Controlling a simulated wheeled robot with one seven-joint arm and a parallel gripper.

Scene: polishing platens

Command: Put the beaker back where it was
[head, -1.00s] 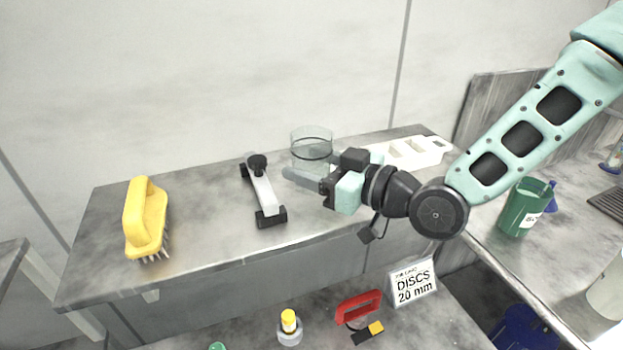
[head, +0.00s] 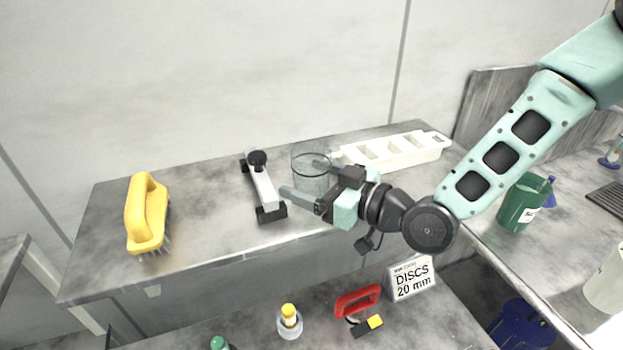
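The beaker (head: 311,175) is clear glass with a dark band near its rim, upright above the middle of the grey bench top. My gripper (head: 306,182) reaches it from the right, with one finger in front of the beaker and the other behind, partly seen through the glass. The fingers appear shut on the beaker. The near finger hides its lower part, so I cannot tell whether its base touches the bench.
A black-and-white tool (head: 264,188) lies just left of the beaker. A white compartment tray (head: 432,153) is behind and right. A yellow brush (head: 147,213) stands far left, with bare bench between. A "DISCS 20 mm" sign (head: 411,278) and red-handled tool (head: 357,300) stand on the lower surface.

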